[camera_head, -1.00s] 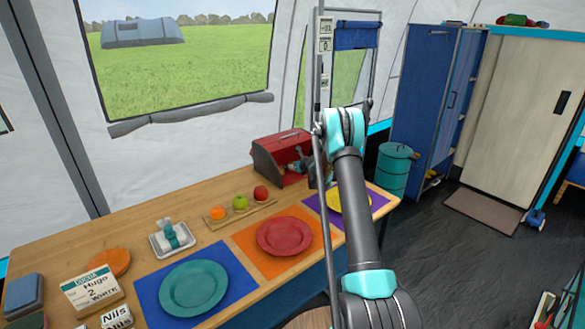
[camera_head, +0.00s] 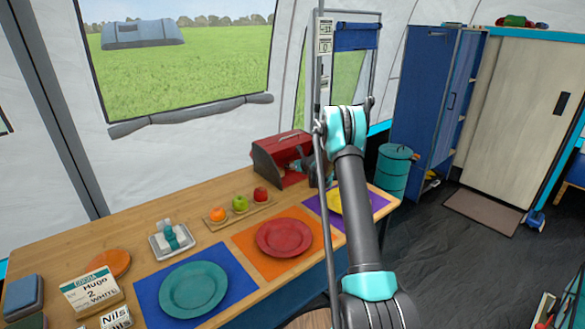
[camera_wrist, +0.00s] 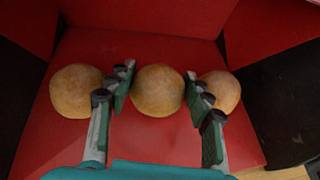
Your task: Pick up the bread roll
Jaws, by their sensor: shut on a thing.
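Three round, golden-brown bread rolls sit in a row in the red bread box (camera_head: 268,158), which stands open on the table. In the wrist view I see the left roll (camera_wrist: 76,91), the middle roll (camera_wrist: 157,91) and the right roll (camera_wrist: 220,92). My gripper (camera_wrist: 158,88) is inside the box, with one finger on each side of the middle roll, shut on it. The fingers pass through the gaps between the rolls. The middle roll appears at or near the red floor of the box. In the head view my arm hides part of the gripper and the rolls are hard to see.
The red walls of the box stand close around the rolls. On the wooden table (camera_head: 140,228) are a board with fruit (camera_head: 222,216), a red plate (camera_head: 284,238), a teal plate (camera_head: 193,289) and a yellow plate (camera_head: 336,203). A teal bin (camera_head: 393,172) stands beyond the table.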

